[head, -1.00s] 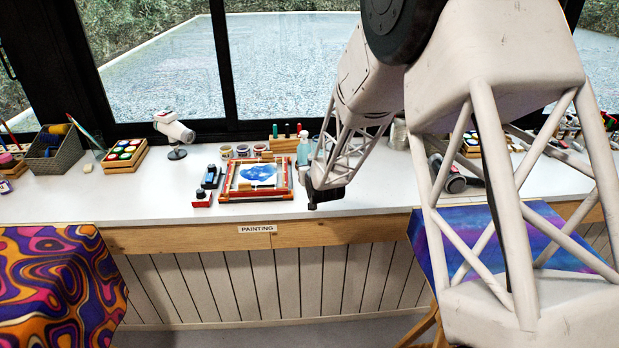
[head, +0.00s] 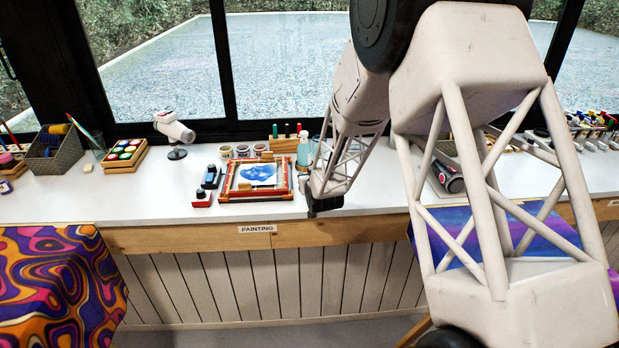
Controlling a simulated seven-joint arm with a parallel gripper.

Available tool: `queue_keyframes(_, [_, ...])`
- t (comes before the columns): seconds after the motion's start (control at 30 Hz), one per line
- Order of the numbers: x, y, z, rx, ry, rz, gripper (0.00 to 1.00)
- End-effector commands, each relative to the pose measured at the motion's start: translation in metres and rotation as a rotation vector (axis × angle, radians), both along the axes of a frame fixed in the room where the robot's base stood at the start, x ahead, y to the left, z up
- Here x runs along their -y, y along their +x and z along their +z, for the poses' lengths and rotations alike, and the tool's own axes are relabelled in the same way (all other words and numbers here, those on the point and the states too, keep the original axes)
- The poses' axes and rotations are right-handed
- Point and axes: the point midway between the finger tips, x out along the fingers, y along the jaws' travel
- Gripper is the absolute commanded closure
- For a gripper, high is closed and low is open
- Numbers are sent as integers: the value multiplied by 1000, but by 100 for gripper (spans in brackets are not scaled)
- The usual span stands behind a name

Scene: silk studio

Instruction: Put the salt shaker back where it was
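I cannot make out a salt shaker in the head view. My arm comes down from the top of the picture, and the dark piece at its lower end, my gripper (head: 322,206), is at the front edge of the white counter (head: 225,212), just right of the framed blue picture (head: 258,173). It is small and dark, so its fingers and anything between them cannot be told.
A spray bottle (head: 304,150) stands behind the frame, close to my arm. A dark cylinder (head: 448,175) lies on the right. The counter's left front is clear.

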Motion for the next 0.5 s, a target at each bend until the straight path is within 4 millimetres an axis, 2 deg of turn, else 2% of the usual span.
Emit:
queue_keyframes(0.3, [0,0,-2,0,0,0,83])
queue_keyframes(0.33, [0,0,-2,0,0,0,52])
queue_keyframes(0.5, [0,0,-2,0,0,0,29])
